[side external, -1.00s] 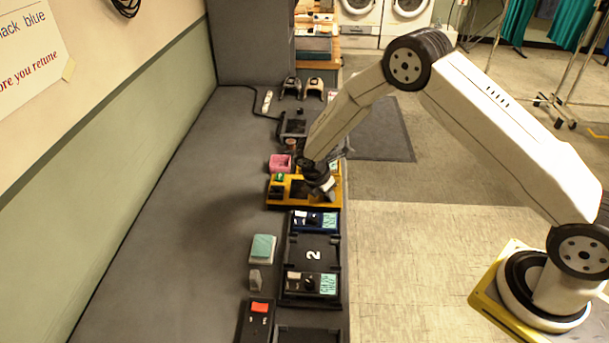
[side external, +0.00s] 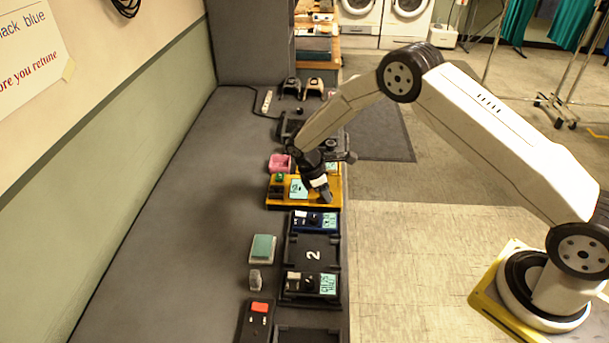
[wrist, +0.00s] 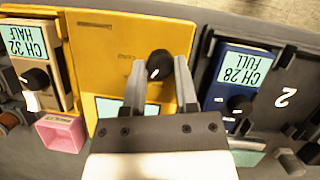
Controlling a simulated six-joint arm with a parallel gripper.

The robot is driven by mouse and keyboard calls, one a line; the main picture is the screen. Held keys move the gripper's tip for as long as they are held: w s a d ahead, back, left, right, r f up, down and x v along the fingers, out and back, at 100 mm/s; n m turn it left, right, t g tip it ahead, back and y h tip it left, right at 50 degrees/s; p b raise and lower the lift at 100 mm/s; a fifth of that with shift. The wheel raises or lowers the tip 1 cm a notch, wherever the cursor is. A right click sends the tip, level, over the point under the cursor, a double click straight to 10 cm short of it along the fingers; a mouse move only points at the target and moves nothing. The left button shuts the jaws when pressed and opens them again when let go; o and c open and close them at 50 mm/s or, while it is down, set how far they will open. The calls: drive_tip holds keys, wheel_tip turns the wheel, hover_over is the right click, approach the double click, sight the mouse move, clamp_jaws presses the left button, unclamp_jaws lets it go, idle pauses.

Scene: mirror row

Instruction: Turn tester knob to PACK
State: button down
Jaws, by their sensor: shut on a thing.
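The yellow tester (side external: 275,204) sits on the bench edge, and it fills the middle of the wrist view (wrist: 98,45). Its black round knob (wrist: 160,65) has a white mark facing the lower edge of the picture. My gripper (wrist: 160,73) has one finger on each side of the knob and is shut on it. The tester's pale screen (wrist: 112,106) is partly covered by my gripper; its text cannot be read. In the side view my gripper (side external: 326,196) is low over the tester's right part and hides the knob.
A blue unit (wrist: 238,80) reading CH 28 FULL lies right of the tester in the wrist view. A tan unit (wrist: 35,62) reading CH 32 HALF and a pink bin (wrist: 62,133) are left. A teal-topped block (side external: 262,248) stands nearby. The grey bench is clear toward the wall.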

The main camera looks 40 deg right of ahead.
drive_tip(key=shift+w+m+g+y, duration=0.1)
drive_tip(key=shift+m+g+y, duration=0.25)
drive_tip(key=shift+m, duration=0.95)
drive_tip(key=shift+c, duration=1.9)
unclamp_jaws()
drive_tip(key=shift+r, duration=0.1)
drive_tip(key=v, duration=0.7)
drive_tip(key=shift+r, duration=0.3)
drive_tip(key=shift+w, duration=0.1)
